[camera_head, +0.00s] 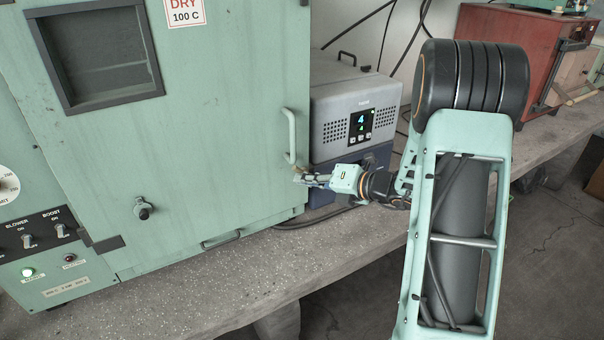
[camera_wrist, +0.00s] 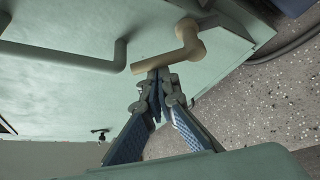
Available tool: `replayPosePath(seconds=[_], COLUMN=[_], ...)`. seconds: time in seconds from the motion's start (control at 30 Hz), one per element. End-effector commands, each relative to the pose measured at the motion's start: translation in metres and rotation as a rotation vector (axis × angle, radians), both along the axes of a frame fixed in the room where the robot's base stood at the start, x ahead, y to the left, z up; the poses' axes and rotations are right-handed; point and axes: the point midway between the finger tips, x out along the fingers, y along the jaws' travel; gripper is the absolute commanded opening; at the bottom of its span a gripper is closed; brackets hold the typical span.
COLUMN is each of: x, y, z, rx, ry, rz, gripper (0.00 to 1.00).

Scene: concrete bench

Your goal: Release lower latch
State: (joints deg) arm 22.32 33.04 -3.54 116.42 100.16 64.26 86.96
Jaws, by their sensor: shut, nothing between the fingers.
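The lower latch (camera_wrist: 170,60) is a tan lever with a round pivot, on the pale green oven door near its edge. In the wrist view its arm lies just beyond my fingertips. In the head view only a small tan bit of the latch (camera_head: 297,169) shows beside my fingers. My gripper (camera_head: 303,178) is shut and empty at the door's right edge, below the door handle (camera_head: 291,135). In the wrist view the closed fingertips of my gripper (camera_wrist: 159,76) are at or very near the lever's underside; I cannot tell whether they touch.
The green oven (camera_head: 200,130) stands on the speckled concrete bench (camera_head: 180,295). A grey box with a display (camera_head: 345,100) stands close to the right, behind my gripper. A dark knob (camera_head: 143,208) projects from the door. Black cables hang behind. A red cabinet (camera_head: 510,60) is farther right.

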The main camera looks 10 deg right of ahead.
Motion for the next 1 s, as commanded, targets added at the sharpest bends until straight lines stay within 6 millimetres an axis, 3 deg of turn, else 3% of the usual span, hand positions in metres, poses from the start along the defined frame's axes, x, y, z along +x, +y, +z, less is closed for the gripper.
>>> replayPosePath(seconds=[0.6,1.0], x=[0.007,0.009], y=[-0.021,-0.027], z=[0.016,0.017], rx=[0.519,0.683], ry=[0.168,0.221], rz=[-0.003,0.000], gripper=[0.00,0.00])
